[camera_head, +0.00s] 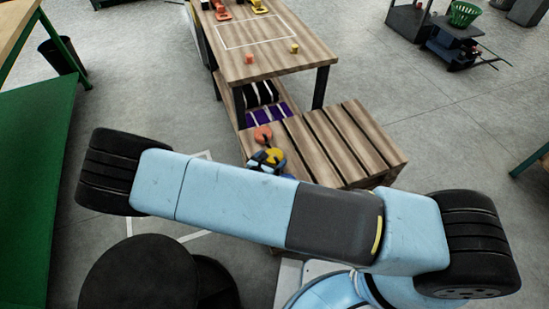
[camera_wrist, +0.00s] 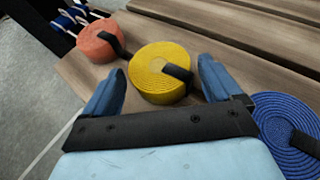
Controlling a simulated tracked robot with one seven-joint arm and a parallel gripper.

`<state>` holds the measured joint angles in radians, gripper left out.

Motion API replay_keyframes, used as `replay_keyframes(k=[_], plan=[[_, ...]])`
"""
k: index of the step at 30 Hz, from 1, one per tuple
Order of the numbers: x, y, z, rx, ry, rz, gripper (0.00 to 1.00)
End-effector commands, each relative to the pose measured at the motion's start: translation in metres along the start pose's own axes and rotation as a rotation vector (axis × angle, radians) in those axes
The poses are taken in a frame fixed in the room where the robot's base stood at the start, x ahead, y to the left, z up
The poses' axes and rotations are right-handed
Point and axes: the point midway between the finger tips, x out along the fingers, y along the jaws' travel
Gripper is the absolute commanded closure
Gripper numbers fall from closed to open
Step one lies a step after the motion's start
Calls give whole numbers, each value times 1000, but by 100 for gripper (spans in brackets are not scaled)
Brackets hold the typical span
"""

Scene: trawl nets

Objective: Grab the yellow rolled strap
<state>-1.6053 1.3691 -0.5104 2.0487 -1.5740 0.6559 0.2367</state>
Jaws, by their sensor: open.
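The yellow rolled strap (camera_wrist: 157,74) lies flat on a wooden slatted bench in the wrist view, with a black tab on its right side. It also shows small in the head view (camera_head: 275,155), partly hidden by my arm. My gripper (camera_wrist: 160,88) is open, with one blue finger to the left of the yellow roll and one to its right. The roll's near part lies between the fingertips. I cannot tell whether either finger touches it. In the head view my gripper is mostly hidden behind my arm.
An orange rolled strap (camera_wrist: 98,43) lies just left of the yellow one. A blue rolled strap (camera_wrist: 286,135) lies close by my right finger. The slatted bench (camera_head: 365,135) is bare to the right. A taller wooden table (camera_head: 290,62) stands behind it, with small blocks on top.

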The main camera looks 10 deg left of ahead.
Motion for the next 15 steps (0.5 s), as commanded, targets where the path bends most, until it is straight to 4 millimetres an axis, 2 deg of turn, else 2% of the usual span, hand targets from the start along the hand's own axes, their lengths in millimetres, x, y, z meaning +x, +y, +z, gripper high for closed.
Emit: replay_keyframes(k=[6,14,15], plan=[[29,0,0,-1,-2,-1,8],[33,0,0,1,0,0,8],[33,0,0,1,0,0,11]])
